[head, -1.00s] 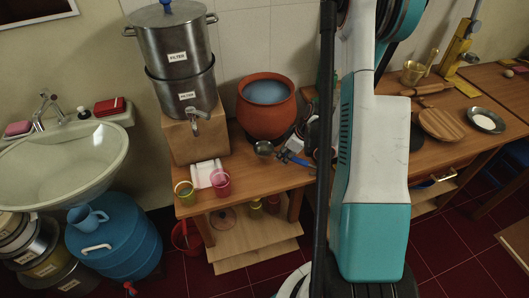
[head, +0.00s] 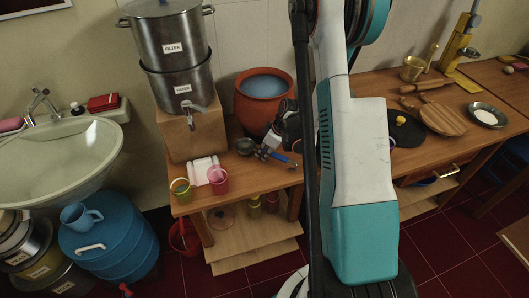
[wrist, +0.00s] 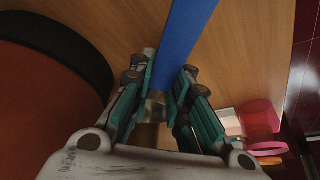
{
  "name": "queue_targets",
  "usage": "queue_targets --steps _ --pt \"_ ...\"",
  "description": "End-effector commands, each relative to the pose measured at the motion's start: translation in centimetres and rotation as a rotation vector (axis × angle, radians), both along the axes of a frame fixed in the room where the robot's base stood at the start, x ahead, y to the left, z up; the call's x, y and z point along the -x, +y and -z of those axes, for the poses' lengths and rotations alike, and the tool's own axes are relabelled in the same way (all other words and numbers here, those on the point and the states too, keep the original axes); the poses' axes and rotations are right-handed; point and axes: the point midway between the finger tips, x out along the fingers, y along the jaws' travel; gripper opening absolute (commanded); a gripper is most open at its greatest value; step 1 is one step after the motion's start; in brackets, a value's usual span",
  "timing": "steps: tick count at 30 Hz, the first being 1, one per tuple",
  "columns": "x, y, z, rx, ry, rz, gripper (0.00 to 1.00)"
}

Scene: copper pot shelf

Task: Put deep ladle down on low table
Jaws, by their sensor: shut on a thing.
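The deep ladle has a grey metal bowl (head: 246,146) and a blue handle (head: 286,161). It is over the wooden low table (head: 245,186), in front of the clay pot. I cannot tell whether it touches the tabletop. My gripper (head: 266,150) is shut on the ladle's handle. In the wrist view, the blue handle (wrist: 186,38) runs down between the fingers of my gripper (wrist: 162,92). The ladle's bowl is not clearly visible there.
A clay pot (head: 262,105) of water stands behind. A steel filter (head: 180,90) on a wooden block, a pink cup (head: 218,182), a yellow-green cup (head: 181,190) and white cylinders (head: 203,168) are to the left. The tabletop right of the cups is free.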

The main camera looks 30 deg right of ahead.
Motion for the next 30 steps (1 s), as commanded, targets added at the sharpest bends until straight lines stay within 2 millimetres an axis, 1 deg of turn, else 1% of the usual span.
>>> queue_targets --steps 4,5,6,7,8,17,20,23,26,30 --pt "0.0 0.0 0.3 0.0 0.0 0.0 0.0" --pt "0.0 0.0 0.3 0.0 0.0 0.0 0.19" --pt "0.0 0.0 0.3 0.0 0.0 0.0 0.28" --pt "0.0 0.0 0.2 0.0 0.0 0.0 0.35" --pt "0.0 0.0 0.2 0.0 0.0 0.0 0.37" --pt "0.0 0.0 0.2 0.0 0.0 0.0 0.37" --pt "0.0 0.0 -0.1 0.0 0.0 0.0 0.37" --pt "0.3 -0.2 -1.2 0.0 0.0 0.001 0.37" --pt "1.0 -0.6 -2.9 0.0 0.0 0.002 0.37" --pt "2.0 -1.1 -5.8 0.0 0.0 0.002 0.37"
